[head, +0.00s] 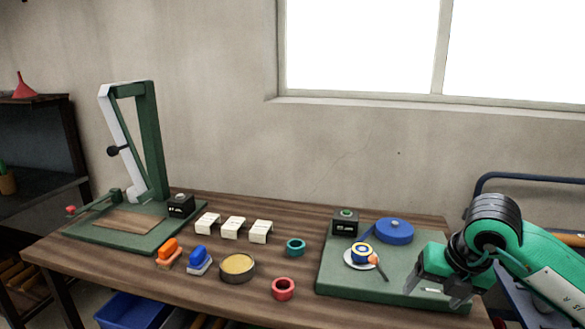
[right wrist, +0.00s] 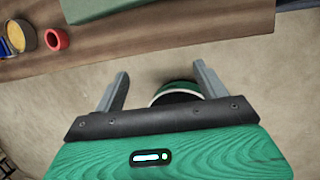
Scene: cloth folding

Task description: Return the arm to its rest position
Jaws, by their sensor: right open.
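My right gripper (head: 447,290) is at the right of the head view, in front of the right end of the green board (head: 335,277). Its jaws are open and empty. My left gripper is not in either view. No cloth is in view.
The wooden table (head: 215,268) holds a green press stand (head: 155,150), white blocks (head: 233,228), orange and blue brushes, a round tin (head: 238,267), a teal ring (head: 296,247) and a red ring (head: 283,289). A blue disc (head: 393,231) sits on the board. A blue rail stands at right.

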